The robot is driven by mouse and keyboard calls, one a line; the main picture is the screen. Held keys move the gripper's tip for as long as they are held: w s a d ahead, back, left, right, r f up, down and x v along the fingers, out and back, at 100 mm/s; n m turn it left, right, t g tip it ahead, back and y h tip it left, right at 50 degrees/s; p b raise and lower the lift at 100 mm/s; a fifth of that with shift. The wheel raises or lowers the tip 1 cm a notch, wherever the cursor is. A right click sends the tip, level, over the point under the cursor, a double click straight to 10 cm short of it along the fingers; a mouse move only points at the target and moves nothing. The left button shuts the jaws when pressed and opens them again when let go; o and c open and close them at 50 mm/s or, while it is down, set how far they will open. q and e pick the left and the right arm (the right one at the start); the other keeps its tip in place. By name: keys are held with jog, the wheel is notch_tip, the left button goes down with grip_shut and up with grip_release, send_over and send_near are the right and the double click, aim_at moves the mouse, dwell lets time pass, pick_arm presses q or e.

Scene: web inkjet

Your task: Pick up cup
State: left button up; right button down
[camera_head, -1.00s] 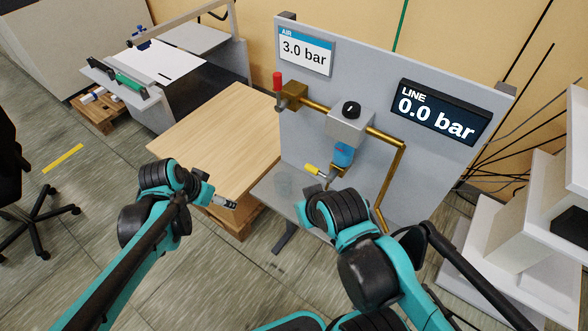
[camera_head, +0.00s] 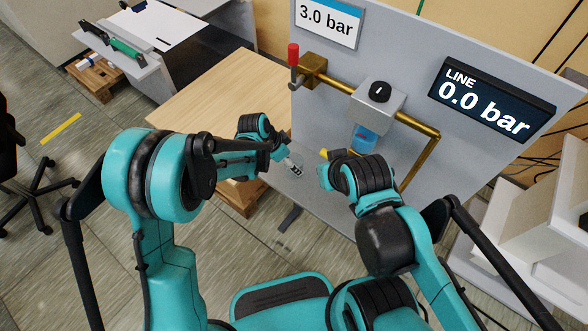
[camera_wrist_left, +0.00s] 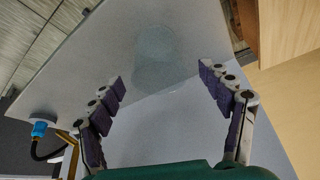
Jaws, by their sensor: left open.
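A clear, see-through cup (camera_wrist_left: 155,52) stands on the grey shelf (camera_wrist_left: 75,75) of the panel. In the head view the cup (camera_head: 299,163) is faint and partly covered by my left gripper (camera_head: 292,168). The left wrist view shows that gripper (camera_wrist_left: 161,80) open, its two padded fingers spread apart with nothing between them. The cup lies ahead of the fingertips, between their lines; I see no contact. My right gripper (camera_head: 325,177) is beside the shelf, right of the cup; its fingers are hidden by its wrist.
The line display (camera_head: 490,98) reads 0.0 bar. A wooden table (camera_head: 215,95) adjoins on the left.

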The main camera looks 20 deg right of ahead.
pick_arm(q)
jog(key=x, duration=0.3)
jog(key=shift+b, duration=0.35)
jog(key=shift+r, duration=0.15)
jog(key=c, duration=1.3)
